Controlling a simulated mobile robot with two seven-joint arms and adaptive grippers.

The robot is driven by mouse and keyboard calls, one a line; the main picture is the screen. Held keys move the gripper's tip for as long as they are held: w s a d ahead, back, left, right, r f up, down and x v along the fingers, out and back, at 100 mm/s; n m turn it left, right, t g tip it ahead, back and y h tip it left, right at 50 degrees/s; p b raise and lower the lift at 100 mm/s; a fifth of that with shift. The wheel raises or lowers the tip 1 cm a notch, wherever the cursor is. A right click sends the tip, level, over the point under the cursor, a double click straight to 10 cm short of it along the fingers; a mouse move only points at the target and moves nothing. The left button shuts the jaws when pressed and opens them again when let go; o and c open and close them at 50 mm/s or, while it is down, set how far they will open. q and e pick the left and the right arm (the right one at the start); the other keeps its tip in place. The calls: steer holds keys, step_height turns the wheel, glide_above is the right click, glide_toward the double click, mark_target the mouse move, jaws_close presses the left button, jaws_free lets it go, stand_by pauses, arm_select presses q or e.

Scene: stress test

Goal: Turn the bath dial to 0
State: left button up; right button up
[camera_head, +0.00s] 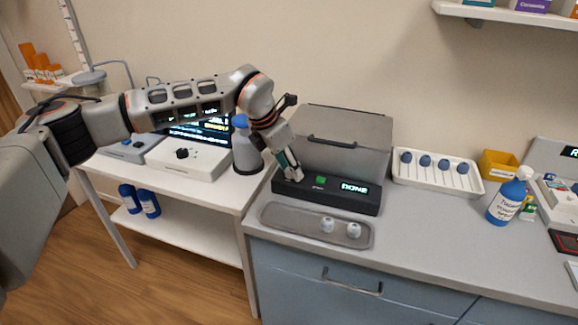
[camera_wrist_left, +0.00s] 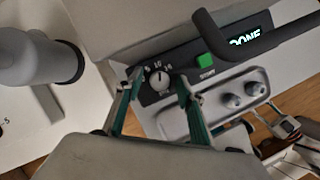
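The bath (camera_head: 335,150) is a grey lidded box with a black front panel. Its display (camera_head: 354,188) reads "DONE", and a green button (camera_head: 320,180) sits left of it. The bath dial (camera_wrist_left: 159,80) is a small round grey knob with white marks around it, at the panel's left end; the exact setting is too small to read. In the head view the dial is hidden by my left gripper (camera_head: 289,172). In the left wrist view my left gripper (camera_wrist_left: 158,91) is open, with one fingertip on each side of the dial; I cannot tell whether they touch it.
A grey tray (camera_head: 283,222) with two small pale-topped pieces lies before the panel. The bath's lid handle (camera_wrist_left: 265,40) crosses close by in the wrist view. A grey bottle (camera_head: 246,152) stands left, a white rack (camera_head: 440,182) with several blue-topped pieces right.

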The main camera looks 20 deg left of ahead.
arm_select(q)
jaws_close()
steer(key=shift+r+n+y+p, duration=0.15)
steer(key=shift+n+y+p, duration=0.35)
steer(key=shift+n, duration=0.5)
steer(key=shift+d+n+t+p, duration=0.1)
steer(key=shift+n+t+p, duration=0.3)
steer(key=shift+n, duration=0.5)
steer(key=n+y, duration=0.2)
steer(key=n, duration=0.2)
steer(key=shift+d+n, duration=0.15)
steer(key=shift+n, duration=0.15)
steer(key=n+y, duration=0.1)
steer(key=n, duration=0.2)
steer(key=n+y, duration=0.1)
steer(key=n, duration=0.1)
steer(key=shift+d+n+g, duration=0.1)
steer(key=shift+n+g, duration=0.2)
steer(key=shift+n, duration=0.4)
